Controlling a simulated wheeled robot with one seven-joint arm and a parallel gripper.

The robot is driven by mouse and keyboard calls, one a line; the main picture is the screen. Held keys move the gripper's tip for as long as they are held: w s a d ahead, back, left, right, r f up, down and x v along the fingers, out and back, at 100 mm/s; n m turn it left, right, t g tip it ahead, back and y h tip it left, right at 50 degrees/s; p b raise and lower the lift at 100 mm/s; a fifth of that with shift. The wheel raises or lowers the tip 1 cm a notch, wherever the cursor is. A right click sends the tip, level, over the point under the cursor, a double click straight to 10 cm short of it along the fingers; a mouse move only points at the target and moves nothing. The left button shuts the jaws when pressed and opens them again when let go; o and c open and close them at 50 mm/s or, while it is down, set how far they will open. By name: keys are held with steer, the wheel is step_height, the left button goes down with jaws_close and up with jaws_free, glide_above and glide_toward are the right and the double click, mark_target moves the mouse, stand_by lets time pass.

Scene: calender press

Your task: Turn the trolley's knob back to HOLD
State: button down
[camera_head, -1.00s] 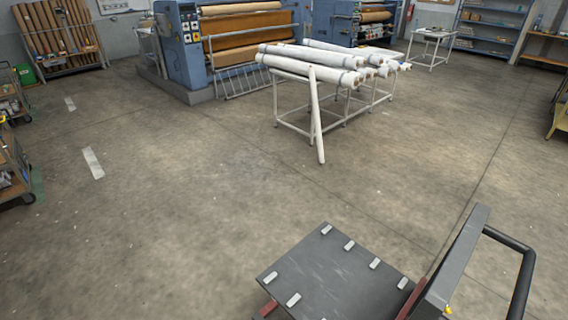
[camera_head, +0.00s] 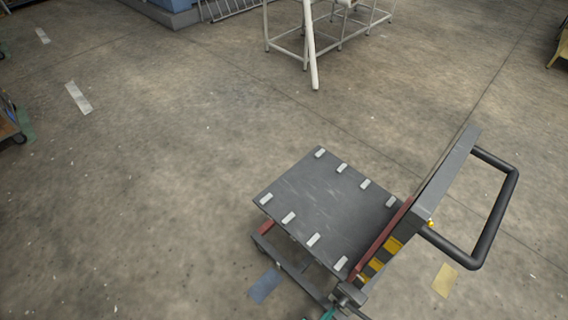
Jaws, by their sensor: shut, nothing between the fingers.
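The trolley has a dark flat deck (camera_head: 325,200) with several pale pads along its edges. An upright grey panel (camera_head: 445,180) stands at its right side, with a black tube handle (camera_head: 490,225) behind it. A small yellow part (camera_head: 431,223) shows on the near end of the panel. I cannot tell whether it is the knob, and no HOLD marking is readable. Yellow-and-black stripes (camera_head: 385,255) mark the panel's lower face. My gripper is not in view.
Open concrete floor (camera_head: 170,200) lies left of the trolley. A white rack (camera_head: 330,35) with a leaning white tube (camera_head: 309,45) stands beyond it. A cart (camera_head: 10,120) shows at the left edge. Blue (camera_head: 265,285) and yellow (camera_head: 445,280) floor patches lie near the trolley.

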steer(key=shift+s+a, duration=1.15)
steer(key=shift+a, duration=0.2)
steer(key=s+a+r+m+g+y, duration=0.1)
steer(key=s+a+r+m+y, duration=0.25)
steer(key=s+m, duration=0.5)
steer(key=s+a+r+m+t+y, duration=0.1)
steer(key=s+a+r+m+y, duration=0.15)
steer(key=a+r+m, duration=0.4)
steer(key=w+a+r+m+t+y, duration=0.1)
steer(key=a+r+m+t, duration=0.1)
steer(key=r, duration=1.1)
steer(key=w+a+r+m+t+y, duration=0.1)
steer(key=a+r+m+t, duration=0.2)
steer(key=r, duration=1.1)
steer(key=w+a+r+m+t+y, duration=0.1)
steer(key=r+m, duration=0.5)
steer(key=r, duration=0.8)
steer(key=shift+w+a+r+t, duration=0.15)
steer(key=shift+w+a+t, duration=0.25)
steer(key=shift+a+t, duration=0.5)
steer(key=shift+a, duration=0.1)
